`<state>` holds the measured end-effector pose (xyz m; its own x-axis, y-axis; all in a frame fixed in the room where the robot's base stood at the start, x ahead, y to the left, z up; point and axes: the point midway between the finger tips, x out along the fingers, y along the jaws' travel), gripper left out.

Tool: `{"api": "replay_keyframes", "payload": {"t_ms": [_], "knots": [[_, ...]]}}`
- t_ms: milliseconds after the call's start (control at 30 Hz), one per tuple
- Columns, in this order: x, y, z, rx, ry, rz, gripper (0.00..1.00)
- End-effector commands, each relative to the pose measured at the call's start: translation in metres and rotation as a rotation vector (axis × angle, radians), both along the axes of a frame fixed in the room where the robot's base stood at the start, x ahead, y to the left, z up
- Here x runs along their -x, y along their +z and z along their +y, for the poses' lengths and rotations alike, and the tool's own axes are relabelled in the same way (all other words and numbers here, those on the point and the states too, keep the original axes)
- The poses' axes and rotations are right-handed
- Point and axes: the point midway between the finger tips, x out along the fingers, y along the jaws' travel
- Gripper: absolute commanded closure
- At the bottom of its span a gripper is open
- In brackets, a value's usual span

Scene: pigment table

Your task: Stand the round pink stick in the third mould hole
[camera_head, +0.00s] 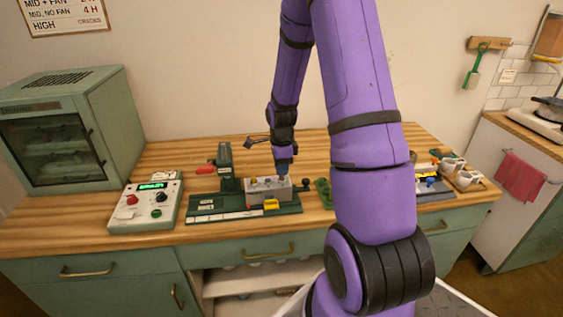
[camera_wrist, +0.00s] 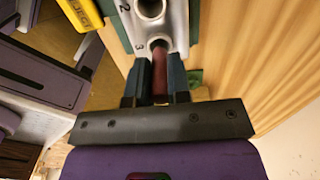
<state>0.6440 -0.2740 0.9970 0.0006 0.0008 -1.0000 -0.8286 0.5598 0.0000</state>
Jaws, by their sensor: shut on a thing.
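The round pink stick (camera_wrist: 160,76) is held between the two dark fingers of my gripper (camera_wrist: 160,62) in the wrist view. Its front end is close to the hole marked 3 in the grey metal mould (camera_wrist: 177,20). I cannot tell whether the tip is inside that hole or just over its rim. The hole marked 2 shows farther up. In the head view, my gripper (camera_head: 284,172) is over the right end of the mould (camera_head: 255,197); the stick cannot be made out there.
The mould sits on a dark green press base (camera_head: 205,210) with an upright green post (camera_head: 226,165). A yellow eject piece (camera_head: 271,204) is at its front. A control box (camera_head: 145,213) stands to the left. Cups (camera_head: 462,180) and a tray stand at the right.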

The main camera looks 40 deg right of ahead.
Motion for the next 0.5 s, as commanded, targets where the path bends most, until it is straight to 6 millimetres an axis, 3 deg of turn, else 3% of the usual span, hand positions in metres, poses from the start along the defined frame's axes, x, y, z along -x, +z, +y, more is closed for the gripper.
{"api": "replay_keyframes", "payload": {"t_ms": [500], "knots": [[0.0,-0.031,0.0,0.0,0.0,0.001,1.0]]}}
